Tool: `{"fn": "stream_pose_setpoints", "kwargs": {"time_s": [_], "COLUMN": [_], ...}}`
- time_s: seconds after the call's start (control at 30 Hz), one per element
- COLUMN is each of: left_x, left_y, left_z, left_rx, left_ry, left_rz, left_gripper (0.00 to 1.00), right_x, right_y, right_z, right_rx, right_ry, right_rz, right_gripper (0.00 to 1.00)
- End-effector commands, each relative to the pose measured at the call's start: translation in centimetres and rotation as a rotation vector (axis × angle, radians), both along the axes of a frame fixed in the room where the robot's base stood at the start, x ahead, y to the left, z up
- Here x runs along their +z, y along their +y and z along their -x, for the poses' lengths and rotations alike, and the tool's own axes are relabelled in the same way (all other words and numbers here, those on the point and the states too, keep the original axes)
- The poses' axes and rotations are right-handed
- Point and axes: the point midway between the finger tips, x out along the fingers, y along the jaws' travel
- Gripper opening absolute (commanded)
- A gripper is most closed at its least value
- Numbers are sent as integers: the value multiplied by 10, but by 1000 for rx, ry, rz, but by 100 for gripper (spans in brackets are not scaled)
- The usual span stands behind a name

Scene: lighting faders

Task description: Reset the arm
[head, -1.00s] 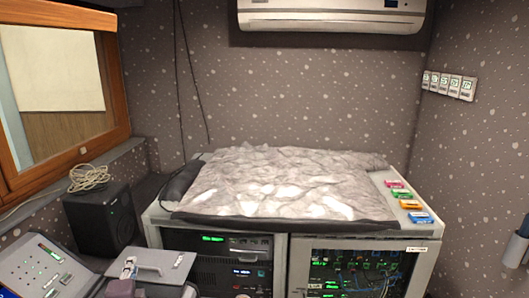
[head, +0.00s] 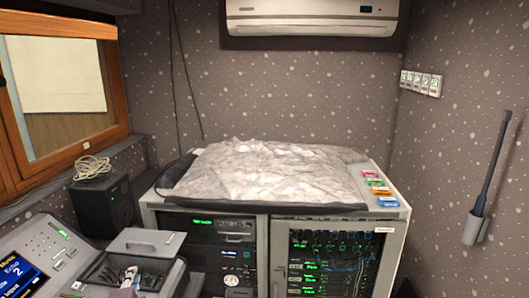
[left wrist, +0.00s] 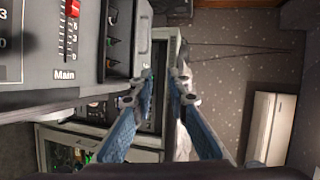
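The grey lighting console (head: 28,245) with a lit screen and small faders is at the lower left. The left wrist view shows a red fader (left wrist: 71,12) above the label "Main". My right gripper is in neither view.
A rack cabinet (head: 265,262) topped by a crumpled grey-white cover (head: 270,172) stands ahead. A black speaker (head: 103,205) is at the left. A grey lidded box (head: 146,242) is close to the left gripper. A dark-handled tool (head: 492,165) hangs on the right wall.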

Motion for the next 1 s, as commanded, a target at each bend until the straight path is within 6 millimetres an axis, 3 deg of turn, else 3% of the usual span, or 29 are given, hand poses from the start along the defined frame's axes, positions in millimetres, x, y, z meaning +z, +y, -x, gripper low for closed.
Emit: {"fn": "stream_pose_setpoints", "kwargs": {"time_s": [0.17, 0.37, 0.47, 0.7, 1.0], "left_x": [-25, -60, -80, -122, -133], "left_y": [-12, -34, -49, -99, -142], "left_z": [29, 78, 112, 226, 327], "left_rx": [44, 120, 174, 371, 565], "left_ry": [46, 125, 180, 370, 545], "left_rz": [132, 333, 457, 809, 1049], "left_gripper": [15, 15, 15, 15, 15], "right_x": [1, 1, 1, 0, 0], "right_y": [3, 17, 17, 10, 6], "right_z": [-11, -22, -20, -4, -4], "right_rx": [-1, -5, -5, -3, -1], "right_ry": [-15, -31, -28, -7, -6], "right_rz": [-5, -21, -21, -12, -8], "right_gripper": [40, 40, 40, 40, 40]}}
